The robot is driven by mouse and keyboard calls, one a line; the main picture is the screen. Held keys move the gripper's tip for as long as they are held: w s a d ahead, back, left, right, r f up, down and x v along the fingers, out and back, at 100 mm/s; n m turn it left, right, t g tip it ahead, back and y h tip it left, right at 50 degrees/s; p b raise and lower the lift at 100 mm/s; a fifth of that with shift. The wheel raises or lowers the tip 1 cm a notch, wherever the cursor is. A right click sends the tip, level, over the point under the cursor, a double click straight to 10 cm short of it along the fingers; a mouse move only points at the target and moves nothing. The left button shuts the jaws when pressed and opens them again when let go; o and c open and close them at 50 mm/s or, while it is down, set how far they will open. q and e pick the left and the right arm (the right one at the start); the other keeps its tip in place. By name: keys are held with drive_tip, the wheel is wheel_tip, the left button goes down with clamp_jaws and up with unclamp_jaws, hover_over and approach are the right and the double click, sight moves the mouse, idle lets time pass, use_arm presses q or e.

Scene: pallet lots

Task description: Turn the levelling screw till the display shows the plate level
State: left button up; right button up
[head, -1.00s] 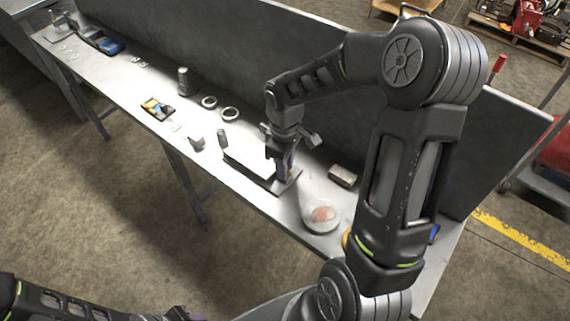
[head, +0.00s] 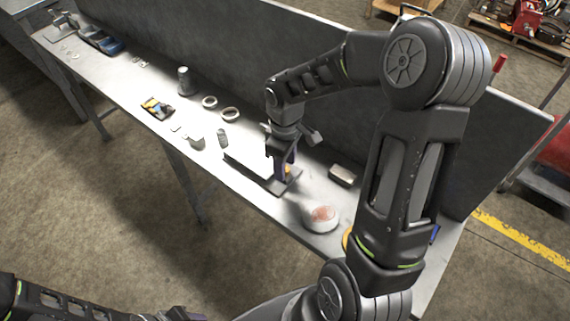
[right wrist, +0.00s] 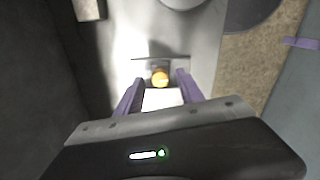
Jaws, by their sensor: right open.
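A low device with a white plate (head: 248,160) on a dark base stands on the bench under my right gripper (head: 282,171). A small orange-brass knob (right wrist: 160,79), seemingly the levelling screw, shows in the right wrist view just beyond the white plate (right wrist: 163,98). My right gripper (right wrist: 157,93) is open. Its purple fingers point down at the device, one each side of the plate's end. The knob lies between their lines, with gaps visible; I cannot tell whether the fingers are level with it. I cannot make out a display reading.
A round pale dish (head: 320,218) with a reddish top stands right of the device, and a small grey block (head: 343,175) behind it. Two rings (head: 230,114), a dark cylinder (head: 184,80) and a yellow-blue item (head: 157,107) lie left. A tall grey panel (head: 220,45) backs the bench.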

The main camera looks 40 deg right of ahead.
wheel_tip(320, 180, up, 7)
drive_tip(key=shift+r+b, duration=0.15)
drive_tip(key=shift+b, duration=0.2)
idle(0.5)
